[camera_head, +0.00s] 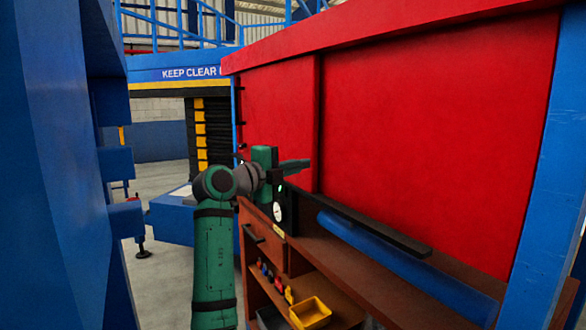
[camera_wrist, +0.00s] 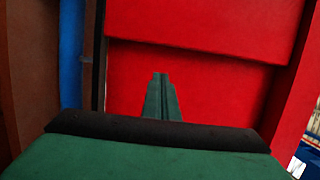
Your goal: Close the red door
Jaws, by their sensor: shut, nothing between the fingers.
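The red door surface shows in the head view as two flat panels, a wide right panel (camera_head: 430,120) and a narrower left panel (camera_head: 275,110), with a vertical edge between them. I cannot tell which panel is the moving door. My gripper (camera_head: 306,164) is shut and empty, in front of the left panel near that edge. In the wrist view my gripper (camera_wrist: 160,76) points at a red panel (camera_wrist: 205,85), and a second red panel (camera_wrist: 210,20) meets it along a stepped edge. Whether the fingertips touch the red surface is not clear.
A brown bench (camera_head: 385,295) stands below the panels, with a blue roll (camera_head: 400,265), a black bar (camera_head: 370,223), a dial gauge (camera_head: 279,212) and a yellow bin (camera_head: 310,312). A blue post (camera_head: 545,200) stands at right and a blue structure (camera_head: 65,150) at left.

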